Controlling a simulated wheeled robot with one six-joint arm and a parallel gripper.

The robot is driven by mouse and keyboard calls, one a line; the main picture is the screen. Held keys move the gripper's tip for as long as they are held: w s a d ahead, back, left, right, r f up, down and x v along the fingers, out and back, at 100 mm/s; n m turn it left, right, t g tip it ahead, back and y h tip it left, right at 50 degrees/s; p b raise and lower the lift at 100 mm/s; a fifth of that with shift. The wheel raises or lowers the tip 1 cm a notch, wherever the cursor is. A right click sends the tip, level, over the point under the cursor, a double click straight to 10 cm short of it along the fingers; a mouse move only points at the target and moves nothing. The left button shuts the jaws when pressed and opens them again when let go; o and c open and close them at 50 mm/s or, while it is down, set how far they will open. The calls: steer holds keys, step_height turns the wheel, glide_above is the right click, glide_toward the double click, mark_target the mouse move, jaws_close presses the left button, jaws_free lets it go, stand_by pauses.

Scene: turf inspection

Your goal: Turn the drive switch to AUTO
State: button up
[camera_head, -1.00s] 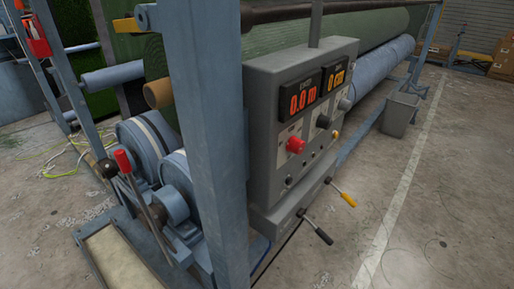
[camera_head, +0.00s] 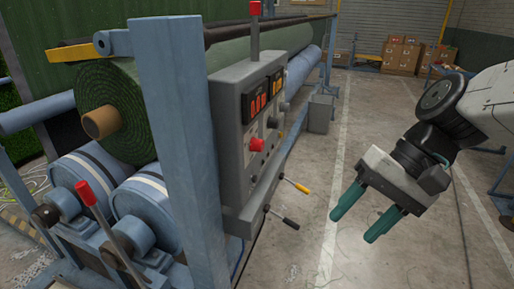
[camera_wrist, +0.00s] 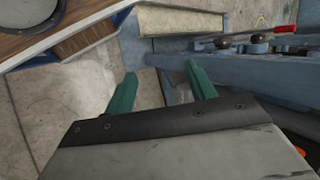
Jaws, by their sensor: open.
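A grey control box (camera_head: 229,150) hangs on a blue post in the head view. Its face is seen at a slant, with orange-lit displays (camera_head: 258,102), a red knob (camera_head: 257,145) and a dark knob (camera_head: 272,122). Labels are too small to read, so I cannot tell which control is the drive switch or how it is set. My gripper (camera_head: 353,227), with green fingers, is open and empty to the right of the box, over bare floor. In the wrist view, the open fingers (camera_wrist: 160,78) are apart and touch nothing; the panel face does not show there.
A black-handled lever (camera_head: 284,217) and a yellow-handled lever (camera_head: 297,186) stick out below the box. A red-handled lever (camera_head: 92,203) stands in front of the blue rollers. A grey bin (camera_head: 320,114) and cartons (camera_head: 401,55) stand farther back.

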steer(key=w+a+m+y, duration=0.4)
steer(key=w+a+y, duration=0.3)
steer(key=w, duration=0.4)
steer(key=m+t+y, duration=0.4)
steer(key=m+t, duration=0.4)
glide_toward(263, 146)
steer(key=a, duration=0.2)
steer(key=x, duration=0.7)
steer(key=shift+w+a+r, duration=0.1)
steer(key=shift+w+a, duration=0.05)
steer(key=shift+w, duration=0.2)
steer(key=c, duration=1)
